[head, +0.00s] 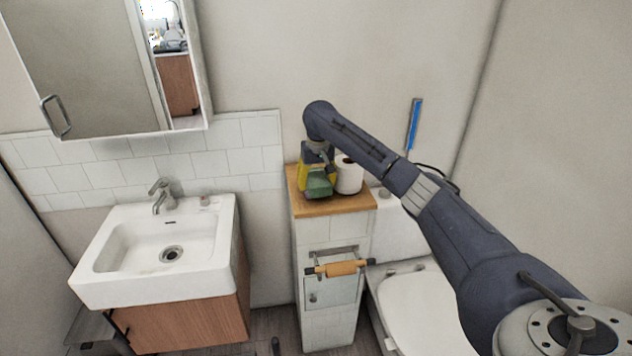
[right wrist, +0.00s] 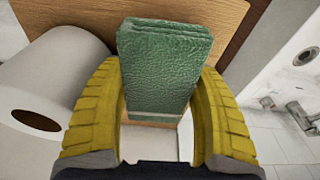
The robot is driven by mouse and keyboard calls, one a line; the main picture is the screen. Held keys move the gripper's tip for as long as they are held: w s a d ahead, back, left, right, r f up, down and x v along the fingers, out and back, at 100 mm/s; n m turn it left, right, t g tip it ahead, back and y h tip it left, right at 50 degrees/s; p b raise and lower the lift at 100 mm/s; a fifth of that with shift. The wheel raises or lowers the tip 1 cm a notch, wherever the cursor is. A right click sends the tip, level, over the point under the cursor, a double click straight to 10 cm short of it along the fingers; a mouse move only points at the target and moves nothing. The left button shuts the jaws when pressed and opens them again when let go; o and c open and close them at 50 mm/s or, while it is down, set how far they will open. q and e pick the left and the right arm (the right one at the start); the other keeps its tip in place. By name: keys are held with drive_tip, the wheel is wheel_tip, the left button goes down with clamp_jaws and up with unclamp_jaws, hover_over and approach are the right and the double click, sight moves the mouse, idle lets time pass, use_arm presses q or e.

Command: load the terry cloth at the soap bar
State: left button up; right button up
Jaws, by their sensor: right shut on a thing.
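The terry cloth (head: 320,184) is a green, folded, textured block at the wooden top of the narrow cabinet. My right gripper (head: 313,176), with yellow fingers, is shut on it. In the right wrist view the cloth (right wrist: 165,62) stands out between the two curved fingers (right wrist: 160,85). I cannot tell whether the cloth still touches the wood. A small pinkish thing that looks like the soap bar (head: 205,200) lies on the back right rim of the sink, left of the gripper. My left gripper is not in view.
A white paper roll (head: 349,175) stands close beside the gripper on the wooden top (head: 337,205). The white sink (head: 130,245) with its tap (head: 161,195) is to the left. A mirror cabinet (head: 90,60) hangs above it. A toilet (head: 425,310) is at right.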

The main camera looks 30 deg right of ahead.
sight(315, 176)
drive_tip(key=shift+f, duration=0.5)
idle(0.8)
drive_tip(key=shift+r, duration=0.1)
drive_tip(key=shift+r, duration=3.45)
